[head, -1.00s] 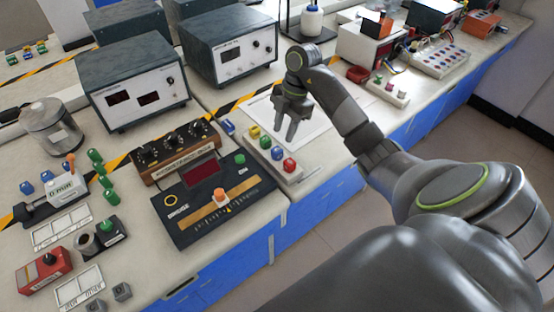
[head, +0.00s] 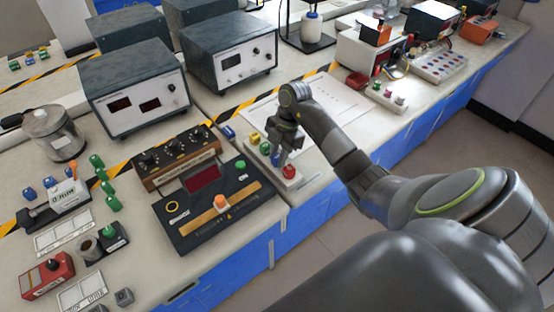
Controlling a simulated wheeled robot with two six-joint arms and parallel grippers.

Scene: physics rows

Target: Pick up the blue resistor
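The blue resistor (head: 275,159) is a small blue piece in a row of coloured pieces on a white strip, between a green piece (head: 265,148) and a red piece (head: 289,171). My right gripper (head: 280,160) points down at it from above, its fingers at the blue piece and partly hiding it. I cannot tell whether the fingers touch it or are closed on it. A yellow piece (head: 255,138) sits at the far end of the row. My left gripper is not in view.
A black bridge box (head: 225,219) with an orange slider stands just left of the strip. A wooden knob box (head: 176,158) and grey instruments (head: 229,56) stand behind. A white sheet (head: 325,108) lies right of the strip. The bench's front edge is close.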

